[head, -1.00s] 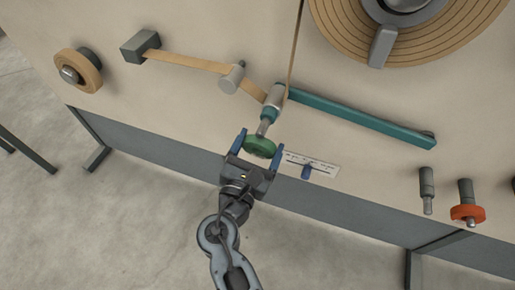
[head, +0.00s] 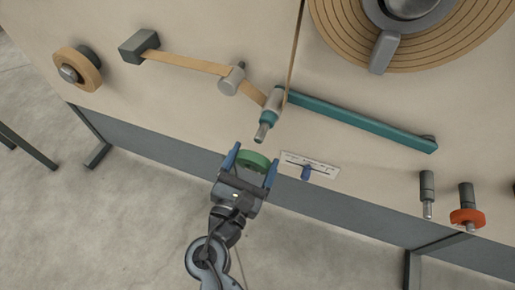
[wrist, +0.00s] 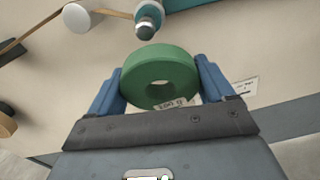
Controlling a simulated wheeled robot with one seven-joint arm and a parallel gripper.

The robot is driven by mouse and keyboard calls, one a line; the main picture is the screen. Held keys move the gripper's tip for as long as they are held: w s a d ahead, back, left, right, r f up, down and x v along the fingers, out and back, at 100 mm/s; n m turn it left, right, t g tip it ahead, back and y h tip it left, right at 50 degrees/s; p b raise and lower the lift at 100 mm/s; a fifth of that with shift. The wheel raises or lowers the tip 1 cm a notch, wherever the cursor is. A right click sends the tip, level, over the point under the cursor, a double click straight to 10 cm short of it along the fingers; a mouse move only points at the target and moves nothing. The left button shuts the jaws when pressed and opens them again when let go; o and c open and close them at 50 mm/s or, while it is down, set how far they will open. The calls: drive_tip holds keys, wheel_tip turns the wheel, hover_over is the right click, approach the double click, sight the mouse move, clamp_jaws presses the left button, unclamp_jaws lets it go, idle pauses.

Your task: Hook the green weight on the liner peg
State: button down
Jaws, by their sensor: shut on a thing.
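The green weight (head: 254,160) is a thick ring with a hole in its middle. My gripper (head: 255,158) is shut on it, with one blue finger on each side. The wrist view also shows the ring (wrist: 160,62) between the fingers, its hole visible. The metal-tipped peg (head: 263,131) at the left end of the teal arm is bare. The ring is a little below and left of that peg, apart from it. The peg tip also shows above the ring in the wrist view (wrist: 149,22). No readable label tells which peg is the liner peg.
An empty grey peg (head: 427,192) and a peg with an orange weight (head: 467,217) are at the lower right. A scale with a blue pointer (head: 306,172) is right of my gripper. The teal arm (head: 365,122) and a tan strip (head: 188,62) cross the panel.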

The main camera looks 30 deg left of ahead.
drive_tip(key=r+p+v, duration=0.1)
drive_tip(key=p+v, duration=0.1)
drive_tip(key=v, duration=0.9)
drive_tip(key=shift+p, duration=0.4)
idle(0.7)
